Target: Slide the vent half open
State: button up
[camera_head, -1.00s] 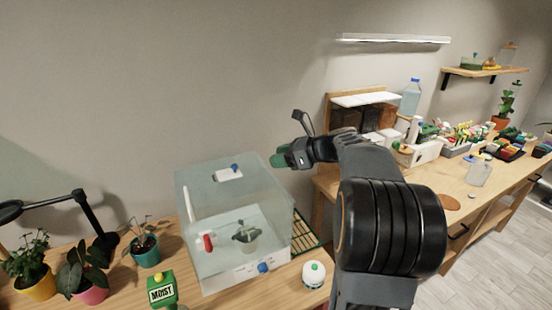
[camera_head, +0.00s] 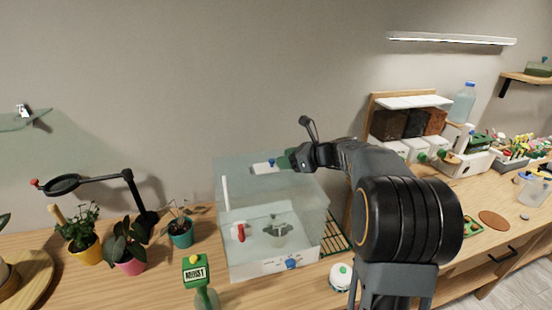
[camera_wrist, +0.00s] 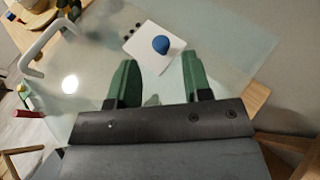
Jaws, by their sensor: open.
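The vent slide is a white plate (camera_head: 263,168) with a blue knob (camera_head: 271,162), lying on the lid of a clear box (camera_head: 235,180). In the wrist view the white plate (camera_wrist: 148,72) lies at a slant and the blue knob (camera_wrist: 161,44) stands near its far end. A few dark holes (camera_wrist: 131,31) show beside the plate. My gripper (camera_wrist: 160,60) is open and empty, with its green fingers spread either side of the plate. The knob is just beyond the fingertips, roughly centred between them. In the head view my gripper (camera_head: 285,160) is close to the knob; contact cannot be told.
The box has a white handle (camera_head: 225,193), a red part (camera_head: 239,232) and a lower blue knob (camera_head: 291,264). Potted plants (camera_head: 128,247) and a lamp (camera_head: 95,180) stand at left. A green MOIST meter (camera_head: 195,272) and a white round item (camera_head: 341,277) stand in front.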

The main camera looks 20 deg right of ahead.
aim_at(272, 160)
jog(key=shift+x, duration=2.3)
grip_shut()
jog(key=shift+p, duration=0.3)
